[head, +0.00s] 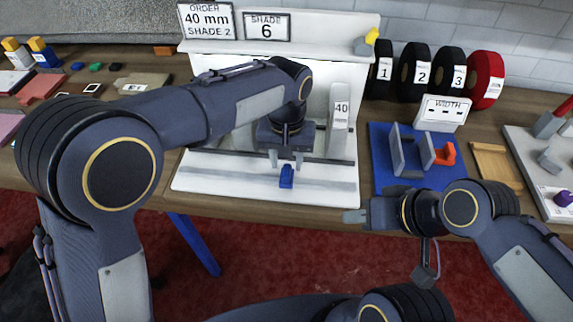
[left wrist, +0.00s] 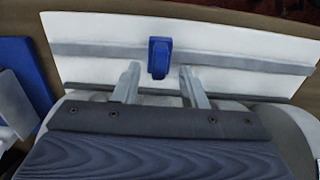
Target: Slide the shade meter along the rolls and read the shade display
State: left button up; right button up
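The shade display (head: 266,27) is a white sign on the back ledge and reads "SHADE 6". A grey piece with a yellow top (head: 366,42) sits at the ledge's right end, beside the rolls; it may be the shade meter. Black rolls 1 (head: 380,70), 2 (head: 415,72) and 3 (head: 451,74) and a red roll (head: 485,80) stand in a row. My left gripper (head: 286,160) is open above the white board. A blue block (head: 286,177) lies just beyond its fingertips, not between them; it also shows in the left wrist view (left wrist: 159,58). My right gripper (head: 354,216) points left at the table's front edge; its opening is unclear.
An order sign (head: 207,20) reads "40 mm SHADE 2". A grey piece marked 40 (head: 340,107) stands on the white board (head: 210,183). A blue tray (head: 383,160) with grey and orange parts, a WIDTH box (head: 440,112) and a wooden tray (head: 497,166) lie to the right.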

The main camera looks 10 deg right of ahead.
aim_at(285, 170)
pick_arm(q)
notch_tip(285, 170, up, 5)
jog(key=shift+r, duration=0.1)
dwell(0.5)
jog(key=shift+a, duration=0.2)
jog(key=s+a+r+n+t+h, duration=0.1)
jog(key=a+r+h, duration=0.1)
jog(key=a, duration=0.8)
jog(key=s+a+r+n+h, duration=0.1)
jog(key=s+a+r, duration=0.1)
jog(key=a, duration=0.7)
jog(key=s+a+f+n+t, duration=0.1)
jog(key=s+a+f+t, duration=0.1)
jog(key=s+a, duration=0.4)
jog(key=s+a+f+n+t, duration=0.2)
jog(key=s+a, duration=0.4)
jog(key=s, duration=0.3)
jog(key=shift+s+f+n+t+h, duration=0.3)
jog(key=shift+s+f+h, duration=0.1)
jog(key=shift+f, duration=0.5)
pick_arm(e)
jog(key=shift+o, duration=0.2)
